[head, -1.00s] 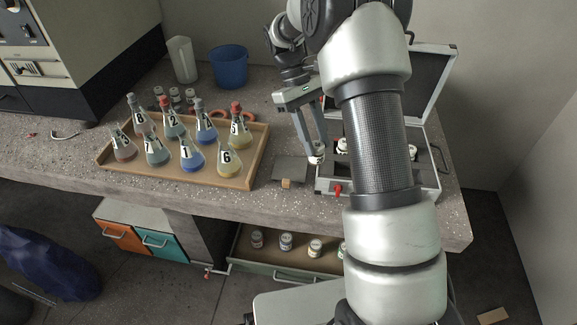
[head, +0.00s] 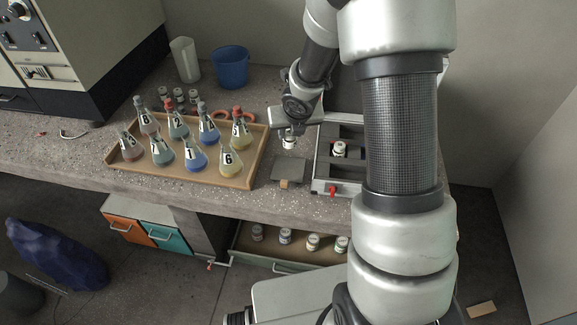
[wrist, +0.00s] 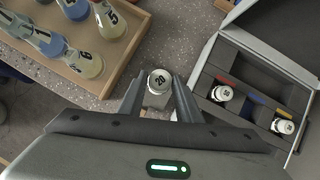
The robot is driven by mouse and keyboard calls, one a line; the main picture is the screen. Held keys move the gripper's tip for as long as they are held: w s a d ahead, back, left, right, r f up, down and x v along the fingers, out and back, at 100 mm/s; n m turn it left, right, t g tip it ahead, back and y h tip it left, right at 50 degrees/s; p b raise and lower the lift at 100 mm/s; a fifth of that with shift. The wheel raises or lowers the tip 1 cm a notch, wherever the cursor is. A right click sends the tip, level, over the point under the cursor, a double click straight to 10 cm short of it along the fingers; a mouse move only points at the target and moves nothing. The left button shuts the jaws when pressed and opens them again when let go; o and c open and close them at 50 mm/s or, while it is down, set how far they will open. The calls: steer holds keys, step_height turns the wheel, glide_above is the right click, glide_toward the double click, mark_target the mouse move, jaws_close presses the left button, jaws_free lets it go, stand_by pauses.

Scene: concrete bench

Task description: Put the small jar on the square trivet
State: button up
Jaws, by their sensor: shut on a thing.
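The small jar (head: 289,143), white-capped and marked 20 on top, is held in my gripper (head: 289,134). In the wrist view the jar (wrist: 160,80) sits between the two fingers of the gripper (wrist: 159,90), its cap facing the camera. The square trivet appears to be the flat dark grey plate (head: 289,170) near the bench's front edge. The jar shows just behind the plate in the head view, apart from it in the picture. Its height above the bench is hard to tell. I cannot make out the plate in the wrist view.
A wooden tray (head: 256,170) of numbered flasks stands left of the plate. An open case (head: 321,178) with more jars stands right, partly behind my arm. A small wooden block (head: 284,184) is at the plate's front edge. An open drawer (head: 290,256) with several jars lies below.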

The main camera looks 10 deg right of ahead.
mark_target(289, 143)
steer(key=f+b, duration=0.2)
steer(key=f, duration=0.1)
steer(key=f+b, duration=0.1)
steer(key=f, duration=0.1)
steer(key=shift+a+f+b, duration=0.25)
steer(key=shift+a+b, duration=0.05)
steer(key=shift+b, duration=0.1)
steer(key=shift+f+b, duration=1.05)
steer(key=shift+f, duration=1.25)
steer(key=shift+r, duration=0.1)
steer(key=o, duration=1.1)
steer(key=shift+d, duration=0.1)
